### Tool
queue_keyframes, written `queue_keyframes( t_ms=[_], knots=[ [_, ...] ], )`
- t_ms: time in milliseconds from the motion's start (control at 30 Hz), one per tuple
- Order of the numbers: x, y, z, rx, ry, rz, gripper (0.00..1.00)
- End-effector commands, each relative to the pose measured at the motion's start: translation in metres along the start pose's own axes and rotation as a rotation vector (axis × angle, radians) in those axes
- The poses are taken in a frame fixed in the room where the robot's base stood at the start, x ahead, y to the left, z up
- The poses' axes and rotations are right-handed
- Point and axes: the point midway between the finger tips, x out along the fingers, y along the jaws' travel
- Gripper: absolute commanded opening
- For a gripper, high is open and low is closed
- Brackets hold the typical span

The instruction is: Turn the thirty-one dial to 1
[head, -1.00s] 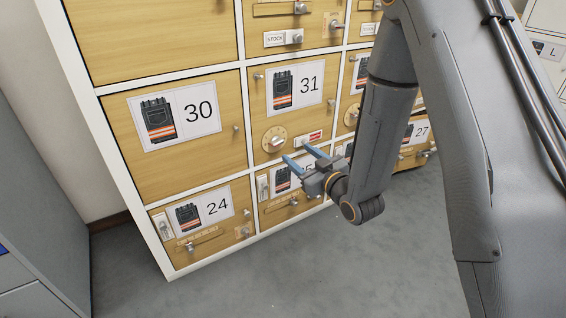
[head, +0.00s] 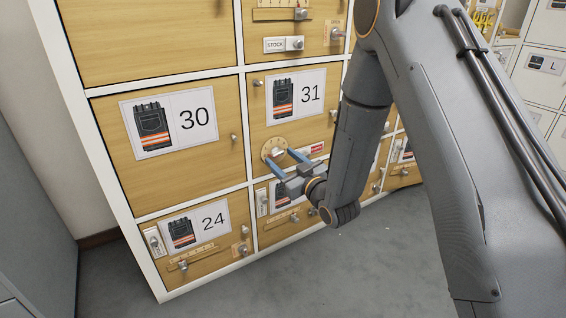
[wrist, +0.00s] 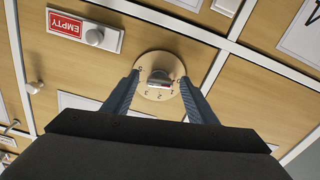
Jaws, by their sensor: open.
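The thirty-one dial (head: 274,148) is a round wooden disc on the lower left of the door labelled 31 (head: 313,93). In the wrist view the dial (wrist: 147,90) shows a silver knob (wrist: 160,79) at its middle and small numerals along its rim; I cannot tell which one the knob points to. My gripper (head: 281,160) is open in front of the dial. In the wrist view my gripper (wrist: 160,84) has one blue-grey finger on each side of the knob, with gaps between. I cannot tell how far the fingertips are from the door. Nothing is held.
A red EMPTY slider plate (wrist: 66,24) with a round knob (wrist: 94,37) sits close beside the dial. Door 30 (head: 194,118) is to the left and door 24 (head: 214,219) is below it. The grey floor (head: 230,285) in front is clear.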

Motion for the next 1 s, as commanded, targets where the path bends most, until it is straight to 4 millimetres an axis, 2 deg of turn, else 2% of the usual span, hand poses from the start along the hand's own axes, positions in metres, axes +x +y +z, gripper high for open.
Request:
queue_keyframes(
  t_ms=[200, 400, 467, 767, 1000],
  knots=[
    [0.0003, 0.0001, -0.0003, 0.000, 0.000, 0.000, 0.52],
    [0.0002, 0.0001, -0.0002, 0.000, 0.000, 0.000, 0.19],
    [0.0002, 0.0001, -0.0002, 0.000, 0.000, 0.000, 0.11],
    [-0.0004, -0.0003, -0.0008, 0.044, -0.001, 0.000, 0.11],
    [-0.0010, -0.0012, -0.0023, 0.187, -0.002, 0.000, 0.11]
  ],
)
